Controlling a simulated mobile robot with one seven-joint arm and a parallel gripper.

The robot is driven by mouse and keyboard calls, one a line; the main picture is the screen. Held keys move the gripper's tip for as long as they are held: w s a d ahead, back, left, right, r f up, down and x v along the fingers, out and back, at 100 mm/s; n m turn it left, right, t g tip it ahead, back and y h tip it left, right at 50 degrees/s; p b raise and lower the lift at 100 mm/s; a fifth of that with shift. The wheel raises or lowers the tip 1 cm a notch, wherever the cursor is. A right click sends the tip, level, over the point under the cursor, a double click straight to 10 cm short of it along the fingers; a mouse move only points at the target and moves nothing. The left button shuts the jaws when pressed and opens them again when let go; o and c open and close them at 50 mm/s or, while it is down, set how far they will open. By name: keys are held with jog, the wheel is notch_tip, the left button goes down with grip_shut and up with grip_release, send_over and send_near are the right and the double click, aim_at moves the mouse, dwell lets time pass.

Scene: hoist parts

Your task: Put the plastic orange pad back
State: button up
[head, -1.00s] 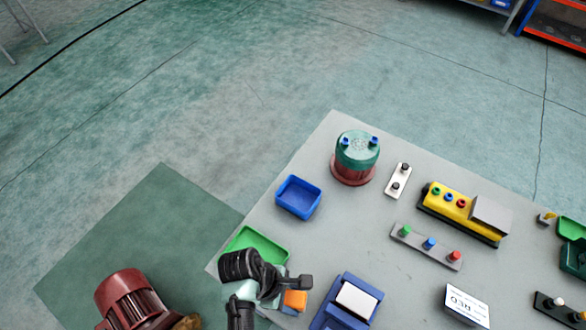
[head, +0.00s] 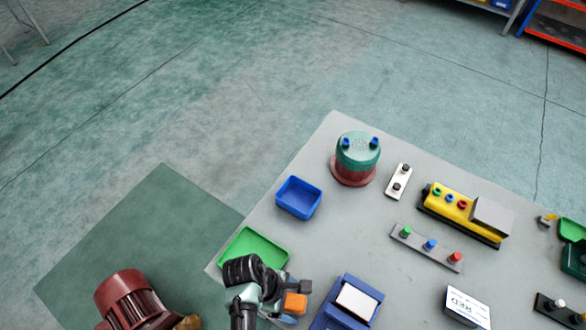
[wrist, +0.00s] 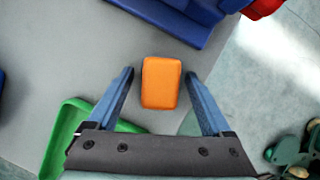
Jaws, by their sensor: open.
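The orange pad (wrist: 161,83) is a small block with rounded corners. In the wrist view it lies between the two blue fingers of my gripper (wrist: 160,88), with a gap on each side. My gripper is open, and its fingers do not touch the pad. In the head view the orange pad (head: 295,303) shows beside my dark gripper (head: 288,300) near the table's front left edge. My arm hides part of that area, and I cannot tell the height between gripper and pad.
A green tray (head: 277,250) lies just behind my gripper, and a blue tray (head: 298,197) stands farther back. A blue holder with a white block (head: 357,301) is to the right. A green and red round part (head: 357,158) stands at the back. The grey table (head: 310,245) is clear between them.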

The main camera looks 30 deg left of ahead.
jog(key=v, duration=1.2)
jog(key=shift+r, duration=0.15)
